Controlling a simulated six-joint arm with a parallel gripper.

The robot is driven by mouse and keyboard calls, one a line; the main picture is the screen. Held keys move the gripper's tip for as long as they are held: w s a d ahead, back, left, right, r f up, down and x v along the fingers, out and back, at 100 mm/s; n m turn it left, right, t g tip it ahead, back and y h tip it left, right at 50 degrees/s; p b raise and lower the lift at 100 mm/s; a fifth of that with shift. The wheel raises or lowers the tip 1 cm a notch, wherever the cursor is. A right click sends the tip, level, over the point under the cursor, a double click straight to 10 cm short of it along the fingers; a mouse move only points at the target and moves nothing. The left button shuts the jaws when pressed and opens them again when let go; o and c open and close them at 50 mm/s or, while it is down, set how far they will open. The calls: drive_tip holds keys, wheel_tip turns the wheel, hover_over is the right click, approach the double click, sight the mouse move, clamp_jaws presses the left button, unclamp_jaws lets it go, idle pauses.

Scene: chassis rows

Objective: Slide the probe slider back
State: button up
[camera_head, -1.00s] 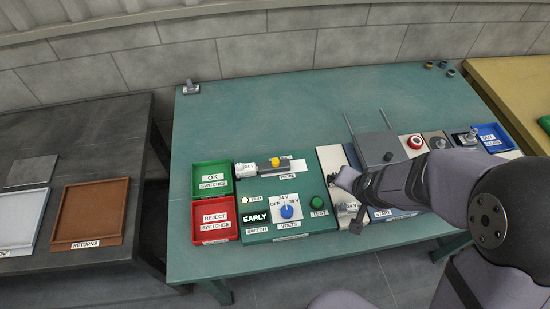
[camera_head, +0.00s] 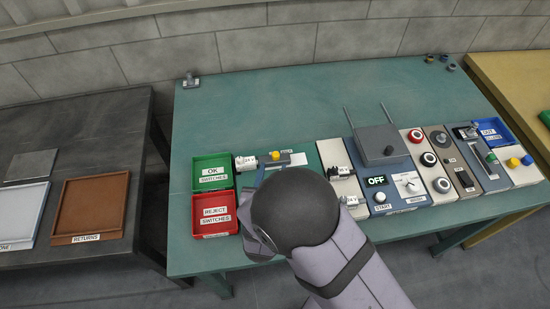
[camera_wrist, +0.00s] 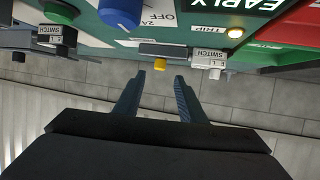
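The probe slider's yellow knob (camera_head: 275,156) sits on its dark track on the green tester, beside a small white switch (camera_head: 246,162) at its left. In the wrist view the yellow knob (camera_wrist: 159,65) shows beyond and between my fingertips, with the switch (camera_wrist: 209,58) to its right. My gripper (camera_wrist: 160,80) is open, with nothing between its fingers. The knob looks apart from the fingers. In the head view my arm hides most of the gripper and the tester's front with its dial; the blue dial (camera_wrist: 120,12) shows in the wrist view.
The green OK tray (camera_head: 212,160) and red REJECT tray (camera_head: 238,219) stand left of the tester. Panels with an OFF display (camera_head: 376,181), knobs and a raised grey lid (camera_head: 382,143) stand at the right. Another switch (camera_head: 341,173) lies on a pale panel.

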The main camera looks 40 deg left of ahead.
sight(275, 157)
drive_tip(key=shift+p+x, duration=1)
drive_tip(key=shift+x, duration=2.6)
